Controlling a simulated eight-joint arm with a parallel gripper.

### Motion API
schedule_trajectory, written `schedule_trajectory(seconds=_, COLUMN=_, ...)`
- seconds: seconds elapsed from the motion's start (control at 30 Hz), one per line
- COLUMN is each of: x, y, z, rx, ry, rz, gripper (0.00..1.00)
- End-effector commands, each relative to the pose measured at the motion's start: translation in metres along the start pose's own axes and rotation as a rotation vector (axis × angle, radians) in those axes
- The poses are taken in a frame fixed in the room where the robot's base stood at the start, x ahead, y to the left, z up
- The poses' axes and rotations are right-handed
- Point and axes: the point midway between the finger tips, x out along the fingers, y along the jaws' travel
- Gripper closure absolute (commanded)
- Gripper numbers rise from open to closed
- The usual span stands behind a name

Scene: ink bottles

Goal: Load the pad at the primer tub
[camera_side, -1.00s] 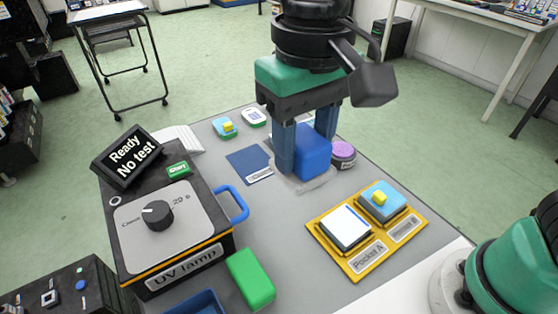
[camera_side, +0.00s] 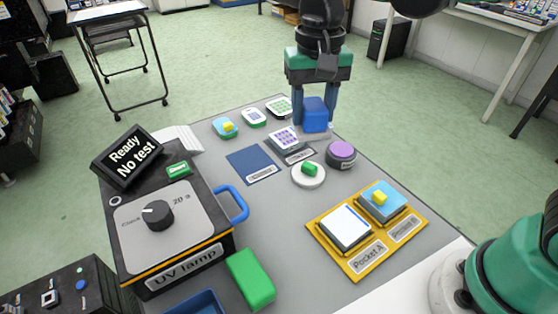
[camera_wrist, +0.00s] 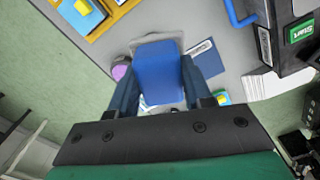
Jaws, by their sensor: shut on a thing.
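My gripper (camera_side: 315,115) is shut on a blue block-shaped pad (camera_side: 316,112). Both fingers press its sides; the pad also shows in the wrist view (camera_wrist: 158,72). A pale plate shows under the pad. The primer tub appears to be the round dark tub with a purple top (camera_side: 341,152), its label too small to read surely. It stands nearer the side camera than the gripper, apart from the pad. In the wrist view the purple tub (camera_wrist: 120,70) shows just left of the pad.
A white round dish with a green knob (camera_side: 309,175) sits left of the tub. A UV lamp box (camera_side: 195,235) stands at left. A yellow pocket tray (camera_side: 355,268) is at front right. Small dotted and white pieces (camera_side: 278,107) sit at the back. A green block (camera_side: 250,280) lies in front.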

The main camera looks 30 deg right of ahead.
Motion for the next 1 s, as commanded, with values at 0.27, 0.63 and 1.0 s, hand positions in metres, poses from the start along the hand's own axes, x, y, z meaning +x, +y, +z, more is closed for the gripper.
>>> schedule_trajectory(seconds=0.27, x=0.041, y=0.077, z=-0.071, rx=0.309, ry=0.0, rz=0.0, gripper=0.98)
schedule_trajectory(seconds=0.63, x=0.066, y=0.099, z=-0.083, rx=0.381, ry=0.0, rz=0.0, gripper=0.98)
schedule_trajectory(seconds=1.0, x=0.103, y=0.099, z=-0.083, rx=0.38, ry=0.001, rz=0.0, gripper=0.98)
